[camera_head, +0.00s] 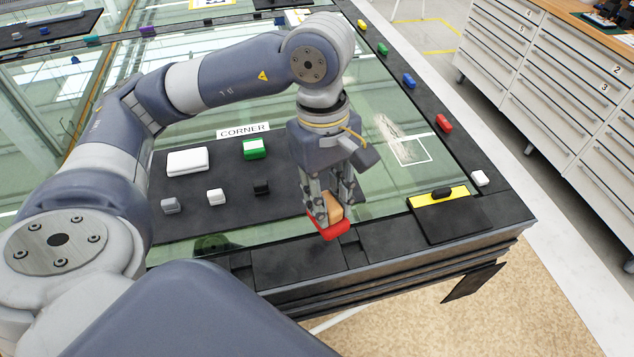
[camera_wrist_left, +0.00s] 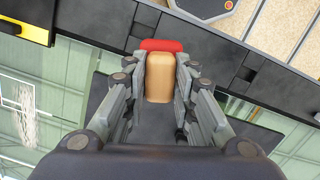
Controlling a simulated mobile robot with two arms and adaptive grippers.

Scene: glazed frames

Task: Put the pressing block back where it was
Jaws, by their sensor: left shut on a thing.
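My left gripper (camera_head: 331,207) is shut on a block with a red base (camera_head: 338,231) and a tan, wood-coloured grip; I take it as the pressing block. It is over the black front edge of the glazed frame; I cannot tell whether it touches. In the left wrist view, the tan grip (camera_wrist_left: 159,78) sits between the fingers (camera_wrist_left: 160,85), with the red part beyond it. A black mat (camera_head: 228,215) lies on the glass to the left of the gripper. My right gripper is not in view.
On the mat are a white block (camera_head: 187,161), a green block (camera_head: 254,149) and small grey, white and black pieces. A "CORNER" label (camera_head: 243,130) lies behind. A yellow-and-black pad (camera_head: 447,212) is at the right corner. Coloured clips, including a red one (camera_head: 444,123), line the right edge.

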